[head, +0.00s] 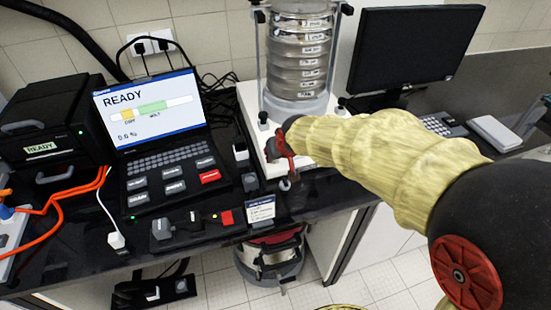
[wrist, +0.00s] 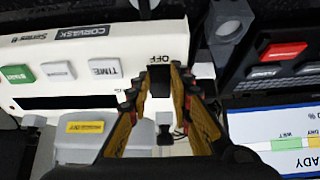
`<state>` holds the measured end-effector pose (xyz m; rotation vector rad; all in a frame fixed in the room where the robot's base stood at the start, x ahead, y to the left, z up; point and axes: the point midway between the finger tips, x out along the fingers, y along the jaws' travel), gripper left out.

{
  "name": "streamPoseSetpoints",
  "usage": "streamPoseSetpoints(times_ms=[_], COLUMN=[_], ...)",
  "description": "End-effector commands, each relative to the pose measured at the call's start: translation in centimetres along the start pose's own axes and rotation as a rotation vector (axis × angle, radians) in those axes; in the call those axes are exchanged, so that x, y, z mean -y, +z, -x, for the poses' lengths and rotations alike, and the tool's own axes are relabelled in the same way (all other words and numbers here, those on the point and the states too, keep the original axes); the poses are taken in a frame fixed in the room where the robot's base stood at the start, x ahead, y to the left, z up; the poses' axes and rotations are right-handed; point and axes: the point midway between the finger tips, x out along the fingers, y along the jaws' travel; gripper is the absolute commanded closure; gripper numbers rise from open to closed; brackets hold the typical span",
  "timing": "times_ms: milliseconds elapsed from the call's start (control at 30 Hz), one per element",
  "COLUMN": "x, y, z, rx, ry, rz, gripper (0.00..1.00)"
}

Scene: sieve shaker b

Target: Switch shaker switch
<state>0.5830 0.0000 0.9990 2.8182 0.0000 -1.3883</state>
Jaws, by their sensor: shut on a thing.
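The sieve shaker (head: 299,62) is a stack of metal sieves on a white base, upper middle of the head view. The black shaker switch (wrist: 159,76) sits beside the OFF label on this panel. My gripper (wrist: 160,92) has one finger on each side of the switch, shut on it. In the head view my gripper (head: 284,150) is at the front of the shaker base, and my arm hides part of that base. The switch is not visible there.
A laptop (head: 150,110) reading READY stands left of the shaker. A black READY box (head: 45,125) with orange cables is further left. A monitor (head: 415,45) stands to the right. A small label card (head: 261,211) is at the bench front, above a bin (head: 270,255).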

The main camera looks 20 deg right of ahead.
Motion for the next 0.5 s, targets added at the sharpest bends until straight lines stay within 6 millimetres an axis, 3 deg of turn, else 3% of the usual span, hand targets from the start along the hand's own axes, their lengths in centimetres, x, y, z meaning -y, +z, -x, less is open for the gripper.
streamPoseSetpoints(times_ms=[367, 400, 500], x=[0.01, 0.01, 0.01], y=[0.15, 0.15, 0.15], z=[-0.01, -0.02, -0.02], rx=[-0.014, -0.014, -0.013], ry=[0.000, 0.000, 0.000], rz=[0.000, 0.000, 0.000], gripper=[1.00, 0.79, 0.73])
